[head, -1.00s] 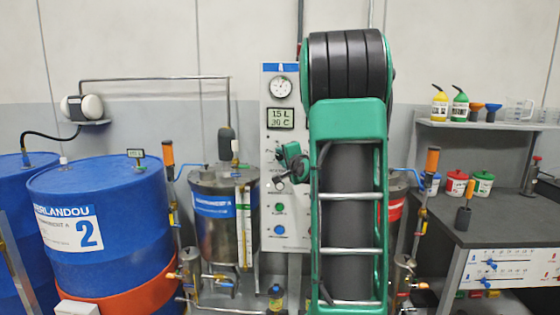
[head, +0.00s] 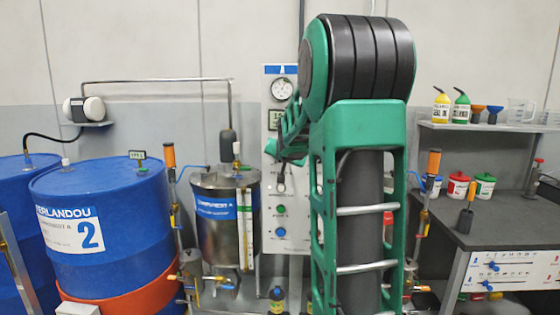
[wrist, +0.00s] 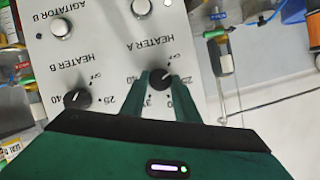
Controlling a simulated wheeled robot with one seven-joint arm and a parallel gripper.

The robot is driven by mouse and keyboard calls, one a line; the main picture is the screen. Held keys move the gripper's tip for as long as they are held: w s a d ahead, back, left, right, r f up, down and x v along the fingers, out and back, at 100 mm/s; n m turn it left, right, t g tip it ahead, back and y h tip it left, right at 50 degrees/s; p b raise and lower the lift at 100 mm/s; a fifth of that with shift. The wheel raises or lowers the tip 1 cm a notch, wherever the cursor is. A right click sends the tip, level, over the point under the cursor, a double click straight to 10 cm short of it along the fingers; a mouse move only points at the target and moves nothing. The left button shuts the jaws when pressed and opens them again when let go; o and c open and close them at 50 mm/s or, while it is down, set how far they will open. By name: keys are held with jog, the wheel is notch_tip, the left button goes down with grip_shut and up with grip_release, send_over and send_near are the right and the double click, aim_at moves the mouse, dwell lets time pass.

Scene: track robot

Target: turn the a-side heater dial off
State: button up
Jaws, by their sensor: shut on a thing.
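The heater A dial (wrist: 160,78) is a black knob on the pale control panel, seen upside down in the wrist view. Its small light mark seems to lean up and right, towards the OFF label, but is too small to read surely. My gripper (wrist: 162,86) has its two green fingers on either side of this knob, shut on it. The similar heater B dial (wrist: 77,98) is to the left, clear of the fingers. In the head view my gripper (head: 272,150) is at the control panel (head: 270,243), and my arm hides the heater A dial.
White agitator buttons (wrist: 61,27) are beside the dials. A steel tank (head: 222,232) stands left of the panel, and a blue drum (head: 105,205) further left. A dark workbench (head: 500,222) is at the right. A glass tube (wrist: 220,70) runs close to the panel.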

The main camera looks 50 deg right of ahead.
jog(key=shift+w+a+n+g+h, duration=0.2)
jog(key=shift+n+g+h, duration=0.15)
jog(key=shift+n, duration=0.4)
jog(key=shift+w+a+n+g+h, duration=0.2)
jog(key=shift+n+g, duration=0.25)
jog(key=shift+n, duration=0.3)
jog(key=o, duration=1)
jog(key=shift+s+d, duration=0.1)
jog(key=v, duration=1)
jog(key=shift+s+a, duration=0.15)
jog(key=shift+a, duration=0.2)
